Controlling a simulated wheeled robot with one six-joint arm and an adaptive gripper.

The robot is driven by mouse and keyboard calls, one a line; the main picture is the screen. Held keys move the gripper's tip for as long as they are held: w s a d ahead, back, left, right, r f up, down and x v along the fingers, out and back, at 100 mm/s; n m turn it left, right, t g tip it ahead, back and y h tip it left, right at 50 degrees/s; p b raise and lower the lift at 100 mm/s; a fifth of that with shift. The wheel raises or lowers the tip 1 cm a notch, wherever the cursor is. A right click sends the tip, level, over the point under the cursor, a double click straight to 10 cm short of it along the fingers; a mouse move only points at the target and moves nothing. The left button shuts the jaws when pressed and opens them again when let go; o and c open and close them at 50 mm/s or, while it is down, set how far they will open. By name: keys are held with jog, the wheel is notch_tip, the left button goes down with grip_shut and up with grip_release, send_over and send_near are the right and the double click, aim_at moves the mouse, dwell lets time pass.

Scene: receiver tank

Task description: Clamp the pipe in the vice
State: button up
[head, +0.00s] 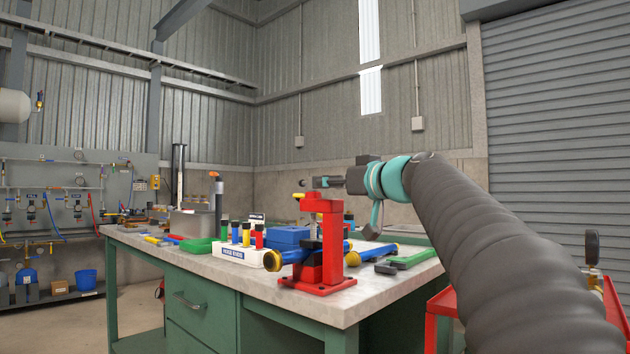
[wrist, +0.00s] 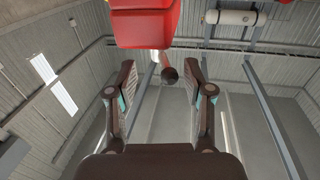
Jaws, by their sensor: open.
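The red vice (head: 332,240) stands upright on the near edge of the workbench. A blue pipe with a yellow end (head: 272,260) lies level at the vice's opening, running behind its red frame. Whether the jaw touches the pipe cannot be told. My gripper (head: 318,182) is level above the vice's top, pointing left. In the wrist view my gripper (wrist: 160,66) is open and empty, its two fingers apart. A dark round knob (wrist: 169,74) on a reddish bar shows between the fingers, and the vice's red body (wrist: 146,24) is just above them.
Another blue pipe with yellow ends (head: 372,253) lies on the workbench (head: 335,300) right of the vice. A red cart (head: 440,310) is at right.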

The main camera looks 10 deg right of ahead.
jog(key=shift+p+x, duration=0.55)
jog(key=shift+x, duration=2.2)
jog(key=shift+a, duration=0.1)
grip_shut()
